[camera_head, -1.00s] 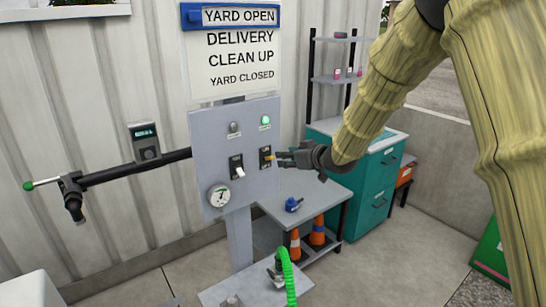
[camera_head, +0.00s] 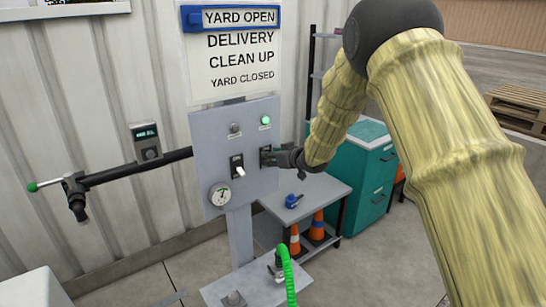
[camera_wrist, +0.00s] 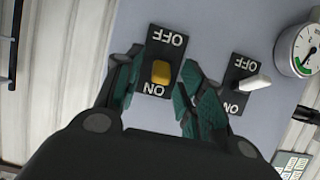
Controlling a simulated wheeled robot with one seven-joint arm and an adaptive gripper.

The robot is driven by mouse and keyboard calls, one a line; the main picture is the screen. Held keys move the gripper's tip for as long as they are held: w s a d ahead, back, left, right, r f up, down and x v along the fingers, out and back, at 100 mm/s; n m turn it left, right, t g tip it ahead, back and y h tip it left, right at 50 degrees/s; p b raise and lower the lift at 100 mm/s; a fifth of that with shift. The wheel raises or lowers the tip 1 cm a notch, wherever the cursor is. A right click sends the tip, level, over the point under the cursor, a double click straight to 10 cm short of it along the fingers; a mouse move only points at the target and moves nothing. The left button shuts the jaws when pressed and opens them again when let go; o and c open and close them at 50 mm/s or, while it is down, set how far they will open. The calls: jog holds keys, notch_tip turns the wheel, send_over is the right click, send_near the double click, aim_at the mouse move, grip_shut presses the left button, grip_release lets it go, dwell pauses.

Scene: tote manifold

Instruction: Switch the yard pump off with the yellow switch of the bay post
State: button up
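The bay post has a grey panel (camera_head: 208,155) with two switches. The yellow switch (camera_wrist: 161,72) sits on a black plate marked OFF and ON, its knob nearer the ON end. My gripper (camera_head: 275,157) is at this plate in the head view and hides the yellow knob there. In the wrist view my gripper (camera_wrist: 162,65) is open, with one green-padded finger on each side of the yellow knob and gaps visible between. The lamp (camera_head: 265,120) above the yellow switch is lit green.
A white switch (camera_head: 239,171), also seen in the wrist view (camera_wrist: 252,84), sits beside the yellow one. A gauge (camera_head: 220,195) is lower left on the panel. A grey table (camera_head: 318,190) with cones below and a teal cabinet (camera_head: 365,175) stand behind to the right.

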grip_shut()
jog(key=shift+f+b, duration=0.2)
jog(key=shift+b, duration=0.55)
notch_tip(320, 180, down, 4)
jog(key=t+y+b, duration=0.3)
jog(key=t+b, duration=0.1)
jog(key=b, duration=0.7)
jog(key=t+y+b, duration=0.3)
jog(key=t+b, duration=0.1)
jog(key=b, duration=0.7)
jog(key=shift+d+r, duration=0.1)
jog(key=shift+r, duration=0.1)
jog(key=shift+r+t+b, duration=0.1)
jog(key=shift+t+b, duration=0.2)
jog(key=shift+b, duration=0.45)
